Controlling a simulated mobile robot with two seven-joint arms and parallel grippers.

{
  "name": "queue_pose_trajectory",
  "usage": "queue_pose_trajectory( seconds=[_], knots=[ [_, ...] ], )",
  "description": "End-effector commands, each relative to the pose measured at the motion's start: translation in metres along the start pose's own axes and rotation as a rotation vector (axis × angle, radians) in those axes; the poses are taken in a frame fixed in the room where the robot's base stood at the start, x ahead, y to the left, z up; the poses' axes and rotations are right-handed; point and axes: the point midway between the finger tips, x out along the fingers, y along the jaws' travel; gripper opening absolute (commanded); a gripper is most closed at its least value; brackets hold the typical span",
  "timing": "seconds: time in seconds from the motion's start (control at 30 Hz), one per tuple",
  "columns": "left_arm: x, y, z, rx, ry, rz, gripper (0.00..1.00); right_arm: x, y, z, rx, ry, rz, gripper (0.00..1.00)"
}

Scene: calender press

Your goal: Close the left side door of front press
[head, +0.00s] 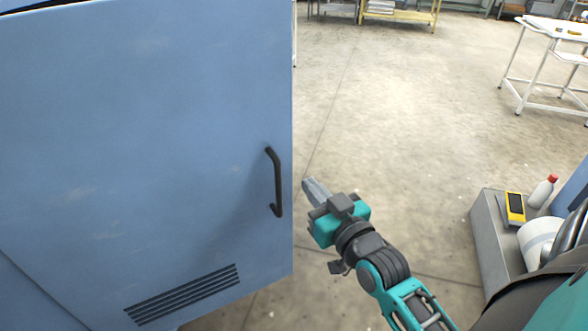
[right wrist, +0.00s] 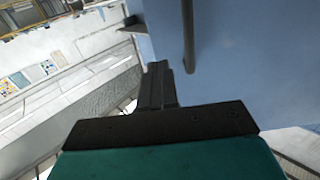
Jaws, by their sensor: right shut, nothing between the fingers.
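A blue press door (head: 140,150) fills the left half of the head view, with a dark bar handle (head: 276,182) near its right edge and a slotted vent (head: 182,294) low down. My right gripper (head: 310,187) is shut and empty, just right of the door's free edge and beside the handle, apart from it in the head view. In the right wrist view, the shut fingers (right wrist: 157,85) point toward the door's edge, with the handle (right wrist: 188,40) to their right and the blue door panel (right wrist: 250,60) behind. My left gripper is not in view.
Open concrete floor (head: 400,110) lies right of the door. A white table (head: 550,30) and a yellow rack (head: 405,15) stand farther back.

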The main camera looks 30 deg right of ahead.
Motion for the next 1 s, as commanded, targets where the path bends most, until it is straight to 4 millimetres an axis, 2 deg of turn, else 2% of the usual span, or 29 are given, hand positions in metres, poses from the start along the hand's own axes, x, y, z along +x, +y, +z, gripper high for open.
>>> queue_pose_trajectory(
  seconds=[0.2, 0.43, 0.63, 1.0],
  knots=[
    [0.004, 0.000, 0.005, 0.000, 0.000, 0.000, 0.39, 0.039, 0.000, 0.000, 0.002, 0.003, 0.000, 0.00],
    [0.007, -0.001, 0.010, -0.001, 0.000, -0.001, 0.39, 0.068, 0.000, 0.001, 0.001, 0.001, 0.000, 0.00],
    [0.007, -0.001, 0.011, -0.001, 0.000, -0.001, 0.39, 0.077, 0.000, 0.000, 0.001, -0.001, 0.000, 0.00],
    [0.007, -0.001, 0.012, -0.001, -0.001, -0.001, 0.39, 0.078, 0.000, 0.000, 0.001, -0.001, -0.001, 0.00]
  ],
)
